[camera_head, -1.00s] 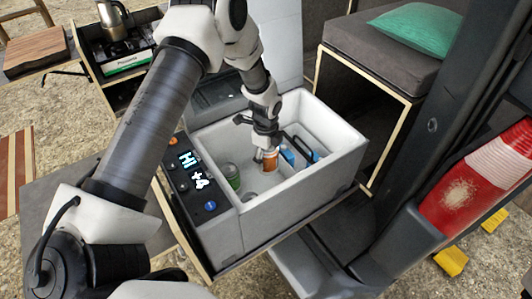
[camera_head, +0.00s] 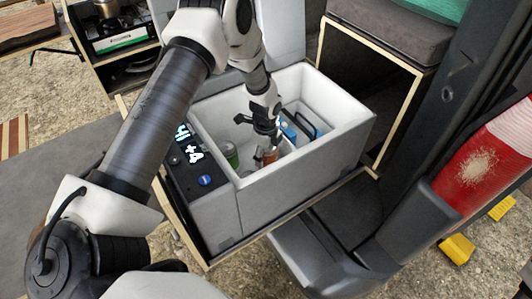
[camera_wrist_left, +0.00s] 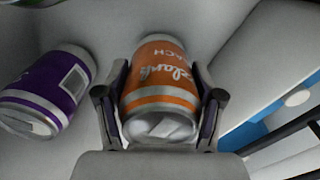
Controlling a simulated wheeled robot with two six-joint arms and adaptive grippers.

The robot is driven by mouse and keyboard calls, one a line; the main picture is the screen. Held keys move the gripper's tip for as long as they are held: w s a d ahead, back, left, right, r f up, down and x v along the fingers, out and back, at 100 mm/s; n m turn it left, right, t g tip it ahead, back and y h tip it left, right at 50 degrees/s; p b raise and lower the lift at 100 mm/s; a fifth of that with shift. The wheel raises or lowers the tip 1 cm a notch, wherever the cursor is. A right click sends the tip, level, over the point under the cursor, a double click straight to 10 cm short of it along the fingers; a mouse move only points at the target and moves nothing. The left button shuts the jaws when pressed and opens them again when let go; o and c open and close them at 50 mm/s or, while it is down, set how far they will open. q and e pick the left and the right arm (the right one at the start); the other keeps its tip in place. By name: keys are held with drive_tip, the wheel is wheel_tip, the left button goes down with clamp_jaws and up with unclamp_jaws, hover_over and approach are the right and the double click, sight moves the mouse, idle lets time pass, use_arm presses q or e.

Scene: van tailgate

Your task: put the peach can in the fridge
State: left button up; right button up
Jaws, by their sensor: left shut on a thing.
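The orange peach can (camera_wrist_left: 160,85) is between the fingers of my left gripper (camera_wrist_left: 158,110) in the left wrist view, its label partly readable. In the head view the left gripper (camera_head: 268,140) reaches down into the open fridge (camera_head: 345,107), a grey-white box with a display on its left side. The peach can (camera_head: 270,155) shows inside the fridge, just below the fingers, with its lower part near the floor; I cannot tell whether it touches the floor. My left gripper is shut on it. My right gripper is not in view.
A green can (camera_head: 231,155) stands in the fridge left of the peach can. A purple can (camera_wrist_left: 45,92) is beside it in the wrist view. Blue items (camera_head: 290,133) and a black handle (camera_head: 300,122) lie to the right. The fridge walls surround the gripper.

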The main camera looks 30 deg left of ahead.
use_arm(q)
drive_tip(key=o, duration=1.6)
drive_tip(key=shift+c, duration=0.2)
wheel_tip(320, 180, up, 12)
drive_tip(key=shift+r, duration=0.1)
